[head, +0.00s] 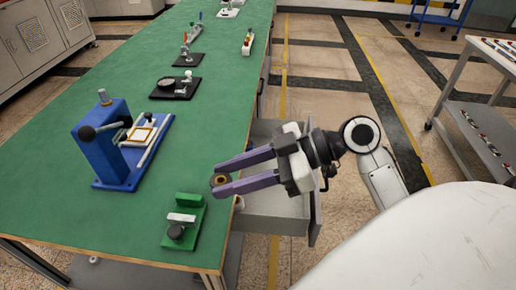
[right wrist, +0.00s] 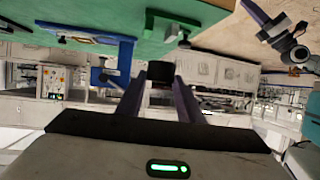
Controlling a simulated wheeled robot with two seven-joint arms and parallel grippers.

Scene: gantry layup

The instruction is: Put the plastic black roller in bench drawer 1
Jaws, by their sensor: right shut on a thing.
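My right gripper (head: 221,184) is shut on the black roller (head: 219,180), a small dark cylinder with a brass-coloured centre. It holds the roller above the right edge of the green bench. In the right wrist view the roller (right wrist: 160,72) sits between the fingertips. A grey bench drawer (head: 270,226) stands pulled out from the bench's right side, below my right gripper and partly hidden by it. I cannot read a number on it. Part of my left gripper (right wrist: 268,20) seems to show at the upper right of the right wrist view; its jaw state is unclear.
The green bench (head: 225,90) carries a blue press (head: 108,145), a green fixture (head: 184,222) close to the gripper, a black fixture (head: 176,87) and several small devices farther back. A grey cart (head: 480,120) stands at the right. Floor between bench and cart is clear.

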